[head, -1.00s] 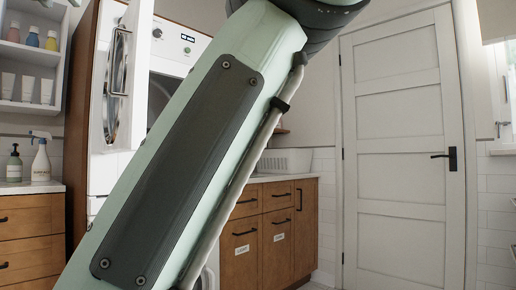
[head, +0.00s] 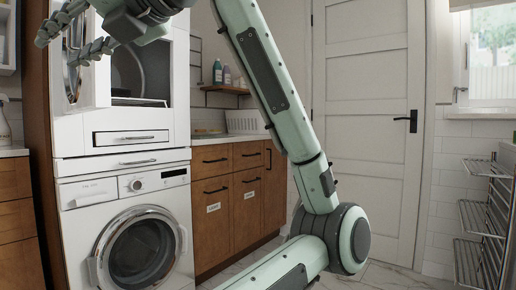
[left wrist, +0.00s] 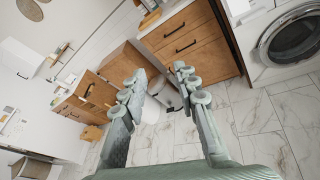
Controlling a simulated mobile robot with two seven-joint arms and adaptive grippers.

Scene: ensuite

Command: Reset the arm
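My left arm (head: 265,70) rises from the bottom middle of the head view, bends at an elbow, goes up past the top edge and comes back at the upper left. My left gripper (head: 56,46) hangs there in front of the upper machine's open door, pointing left. In the left wrist view its two fingers (left wrist: 158,84) stand apart with nothing between them. The gripper is open and empty. My right arm and right gripper are not in view.
A white front-loading washer (head: 80,222) stands at the left under an upper machine (head: 128,120) with an open round door (head: 72,72). Wooden cabinets (head: 232,215) stand beside it. A white door (head: 368,130) and wire rack (head: 478,222) are farther right. Marble floor (left wrist: 258,128) is free.

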